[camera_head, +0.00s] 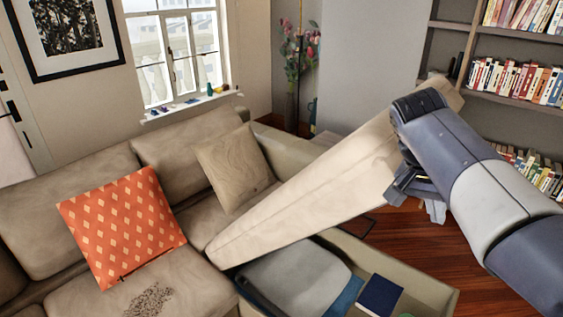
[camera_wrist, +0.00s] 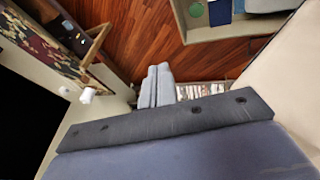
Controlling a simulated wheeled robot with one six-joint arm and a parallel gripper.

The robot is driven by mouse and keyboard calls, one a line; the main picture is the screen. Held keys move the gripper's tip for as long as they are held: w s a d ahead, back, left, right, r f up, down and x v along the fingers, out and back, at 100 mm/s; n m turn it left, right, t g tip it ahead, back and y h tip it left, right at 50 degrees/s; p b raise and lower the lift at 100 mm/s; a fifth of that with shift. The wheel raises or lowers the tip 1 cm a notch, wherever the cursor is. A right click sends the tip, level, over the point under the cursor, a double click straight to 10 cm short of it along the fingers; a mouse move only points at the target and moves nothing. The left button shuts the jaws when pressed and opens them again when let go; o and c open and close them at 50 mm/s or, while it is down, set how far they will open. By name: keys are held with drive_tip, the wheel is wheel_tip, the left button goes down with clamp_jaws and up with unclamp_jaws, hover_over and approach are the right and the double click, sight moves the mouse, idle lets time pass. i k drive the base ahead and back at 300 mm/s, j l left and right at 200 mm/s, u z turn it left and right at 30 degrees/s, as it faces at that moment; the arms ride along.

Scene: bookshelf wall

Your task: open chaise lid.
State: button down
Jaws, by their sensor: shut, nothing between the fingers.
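The chaise lid (camera_head: 310,190) is a long beige cushioned panel, raised and tilted up from the sofa toward the upper right. The open storage box (camera_head: 430,288) shows below it. My gripper (camera_head: 436,212) is shut and empty, beside the raised end of the lid and partly hidden by my arm. In the wrist view my two grey fingers (camera_wrist: 157,70) are together above the floor, and the beige lid (camera_wrist: 290,85) fills the right side. I cannot tell whether my gripper or arm touches the lid.
The box holds a grey folded item (camera_head: 293,275), a dark blue book (camera_head: 380,296) and a green round thing (camera_head: 406,315). The beige sofa carries an orange pillow (camera_head: 120,225) and a beige pillow (camera_head: 233,167). A bookshelf (camera_head: 515,103) stands behind at right. Wooden floor (camera_head: 408,238) lies below my gripper.

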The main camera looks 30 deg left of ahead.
sight(361, 195)
drive_tip(key=j, duration=0.8)
drive_tip(key=i+j, duration=0.1)
drive_tip(key=j, duration=0.7)
drive_tip(key=i+j, duration=0.55)
drive_tip(key=i, duration=0.1)
